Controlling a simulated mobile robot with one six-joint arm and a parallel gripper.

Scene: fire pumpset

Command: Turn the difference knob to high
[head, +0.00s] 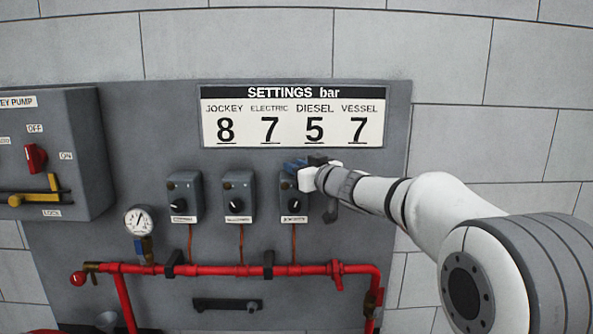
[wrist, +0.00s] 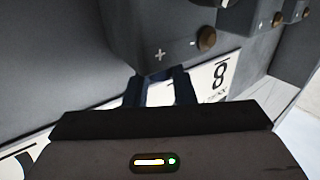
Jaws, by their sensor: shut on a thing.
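Three grey switch boxes hang in a row on the panel in the head view. My gripper (head: 296,166) is at the top of the right-hand box (head: 287,186), reaching in from the right. This box has a black dial (head: 293,205) on its front and a label below. In the wrist view a grey box face (wrist: 150,30) carries plus and minus marks, with a brown round knob (wrist: 206,39) beside them. My gripper's dark blue fingers (wrist: 159,84) meet this box's edge. What they grip is hidden there, so I cannot tell the difference knob's setting.
The middle box (head: 238,192) and left box (head: 185,192) stand to the left. A settings sign (head: 292,129) is above, a red pipe (head: 215,270) below. A pressure gauge (head: 139,221) and a jockey pump cabinet (head: 60,150) are further left. The wall at right is bare.

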